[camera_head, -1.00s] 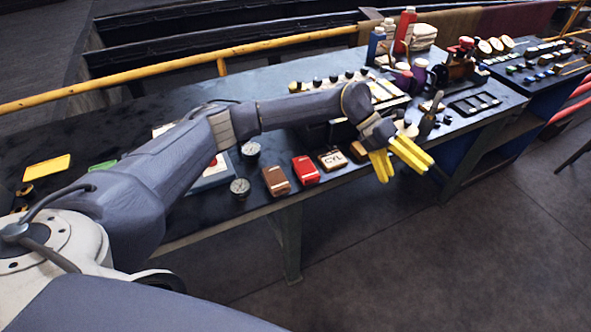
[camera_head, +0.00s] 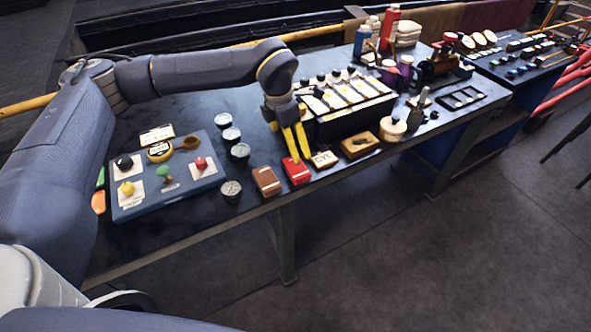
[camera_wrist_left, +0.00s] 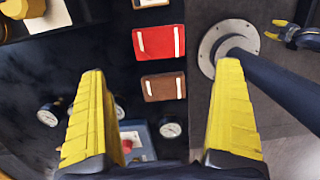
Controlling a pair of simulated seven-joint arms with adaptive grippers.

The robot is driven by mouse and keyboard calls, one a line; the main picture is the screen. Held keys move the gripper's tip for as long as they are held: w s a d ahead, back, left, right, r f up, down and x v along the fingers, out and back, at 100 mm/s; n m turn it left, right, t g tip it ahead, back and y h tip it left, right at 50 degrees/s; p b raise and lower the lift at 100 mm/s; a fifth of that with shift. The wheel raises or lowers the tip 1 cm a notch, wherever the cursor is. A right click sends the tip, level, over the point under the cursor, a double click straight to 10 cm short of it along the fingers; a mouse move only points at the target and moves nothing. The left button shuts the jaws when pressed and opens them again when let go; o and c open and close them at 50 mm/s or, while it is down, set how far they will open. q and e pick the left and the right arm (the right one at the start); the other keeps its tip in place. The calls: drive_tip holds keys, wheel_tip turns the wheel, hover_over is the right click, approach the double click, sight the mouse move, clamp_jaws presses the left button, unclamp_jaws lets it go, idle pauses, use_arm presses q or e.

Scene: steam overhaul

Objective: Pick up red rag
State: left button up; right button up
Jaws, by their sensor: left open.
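The red rag (camera_head: 297,173) is a small flat red block with white stripes near the table's front edge; it also shows in the left wrist view (camera_wrist_left: 159,42). My left gripper (camera_head: 299,158) points down with its yellow fingers at the rag's far side in the head view, covering part of it. In the left wrist view the fingers (camera_wrist_left: 161,70) are wide apart with nothing between the tips, and the rag lies beyond them. I cannot tell the exact height above the rag. My right gripper (camera_wrist_left: 278,30) shows small at the top right of the left wrist view.
A brown block (camera_head: 267,181) lies just left of the rag and a CYL-labelled block (camera_head: 324,159) just right. Several gauges (camera_head: 231,190) stand further left, near a blue panel (camera_head: 128,209) with knobs. A dark box (camera_head: 345,124) with switches stands behind. The floor in front is clear.

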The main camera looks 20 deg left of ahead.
sight(296, 167)
use_arm(q)
drive_tip(key=shift+w+d+f, duration=0.25)
drive_tip(key=shift+f, duration=1.8)
drive_tip(key=shift+w+d+f, duration=0.2)
drive_tip(key=shift+w+f, duration=0.1)
drive_tip(key=shift+f, duration=1.8)
drive_tip(key=shift+w+d+f, duration=0.25)
drive_tip(key=shift+f, duration=1.8)
drive_tip(key=shift+c, duration=0.6)
drive_tip(key=c, duration=0.9)
